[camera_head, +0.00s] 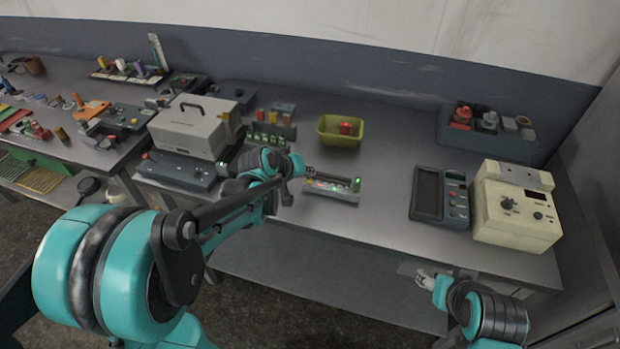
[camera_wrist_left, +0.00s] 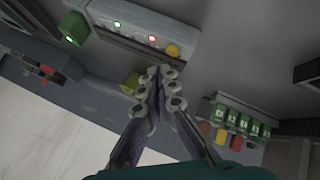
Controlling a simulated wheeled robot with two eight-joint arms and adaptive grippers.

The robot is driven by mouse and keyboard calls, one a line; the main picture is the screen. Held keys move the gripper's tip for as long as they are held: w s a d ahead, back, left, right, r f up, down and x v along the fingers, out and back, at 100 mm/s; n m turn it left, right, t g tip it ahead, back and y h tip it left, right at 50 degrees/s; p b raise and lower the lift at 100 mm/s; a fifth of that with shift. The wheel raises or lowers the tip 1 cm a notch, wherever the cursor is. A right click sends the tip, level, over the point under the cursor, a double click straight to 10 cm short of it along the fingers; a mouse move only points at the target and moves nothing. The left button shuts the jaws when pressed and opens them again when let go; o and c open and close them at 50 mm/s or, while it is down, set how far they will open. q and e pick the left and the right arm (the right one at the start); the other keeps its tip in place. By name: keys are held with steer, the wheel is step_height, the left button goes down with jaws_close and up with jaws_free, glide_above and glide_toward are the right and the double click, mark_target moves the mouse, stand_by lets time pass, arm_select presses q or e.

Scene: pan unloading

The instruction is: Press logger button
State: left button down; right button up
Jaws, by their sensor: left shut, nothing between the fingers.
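A slim grey panel (camera_head: 332,187) with small lit buttons and a green block at its right end lies mid-bench. In the left wrist view the panel (camera_wrist_left: 130,22) shows green and red lights and a round yellow button (camera_wrist_left: 172,50). I cannot read a label naming it the logger. My left gripper (camera_head: 287,192) is just left of the panel in the head view. In the wrist view its fingertips (camera_wrist_left: 160,74) are together and empty, apart from the yellow button in the picture; the height gap is unclear. My right gripper (camera_head: 426,280) is low at the bench's front edge, its fingers too small to judge.
A yellow-green tray (camera_head: 326,134) with a red block stands behind the panel. A row of green buttons (camera_head: 270,132) is behind my left wrist. A dark handheld device (camera_head: 429,190) and a cream box (camera_head: 512,228) stand right. Bare bench lies between panel and handheld device.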

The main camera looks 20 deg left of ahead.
arm_select(q)
step_height(320, 180, up, 6)
steer(key=p, duration=0.4)
steer(key=shift+p, duration=0.4)
stand_by(0.3)
steer(key=s+m+g+y+b, duration=0.1)
steer(key=s+m+y, duration=0.2)
steer(key=s, duration=2.2)
steer(key=shift+m+g, duration=0.3)
steer(key=shift+m, duration=0.7)
steer(key=shift+f, duration=0.1)
